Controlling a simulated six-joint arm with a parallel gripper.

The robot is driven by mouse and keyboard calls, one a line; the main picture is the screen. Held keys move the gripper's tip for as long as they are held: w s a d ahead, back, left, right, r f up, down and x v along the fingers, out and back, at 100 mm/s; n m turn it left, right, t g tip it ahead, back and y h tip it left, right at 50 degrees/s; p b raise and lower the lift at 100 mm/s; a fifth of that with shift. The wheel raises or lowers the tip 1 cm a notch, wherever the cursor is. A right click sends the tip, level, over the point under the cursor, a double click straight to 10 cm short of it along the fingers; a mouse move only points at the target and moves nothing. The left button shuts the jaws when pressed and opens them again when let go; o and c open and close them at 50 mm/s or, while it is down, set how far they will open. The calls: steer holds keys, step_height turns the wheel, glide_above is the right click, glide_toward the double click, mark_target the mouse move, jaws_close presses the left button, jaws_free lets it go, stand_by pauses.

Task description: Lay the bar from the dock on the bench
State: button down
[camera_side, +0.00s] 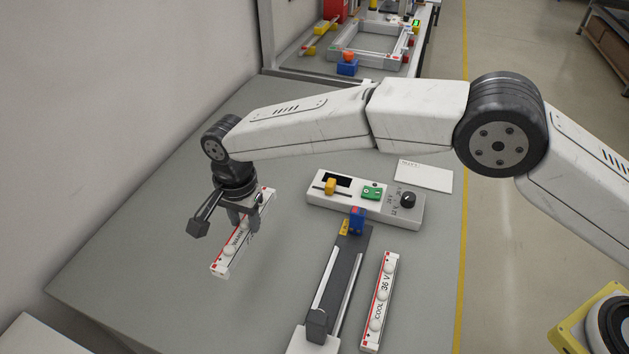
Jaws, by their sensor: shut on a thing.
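My gripper (243,222) is shut on a white light bar (226,256) with a red edge stripe and round white domes, at the left of the bench. The label on this bar is too small to read surely. I cannot tell whether the bar touches the grey bench (150,250) or hangs just above it. The dock (328,285), a dark channel with pale rails and a blue and yellow block at its far end, is empty. My gripper is to the left of the dock.
A second bar (379,302), marked COOL 36 V, lies right of the dock. A control box (366,202) with a slider, green switch and dark knob stands behind the dock, near a white card (424,176). A frame fixture (370,45) stands farther back. The bench's left part is clear.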

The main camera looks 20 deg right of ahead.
steer(key=shift+f, duration=4.85)
steer(key=shift+f, duration=0.15)
steer(key=shift+c, duration=1.5)
jaws_free()
steer(key=shift+r, duration=0.2)
step_height(320, 180, up, 12)
steer(key=shift+f, duration=0.1)
steer(key=shift+d, duration=0.1)
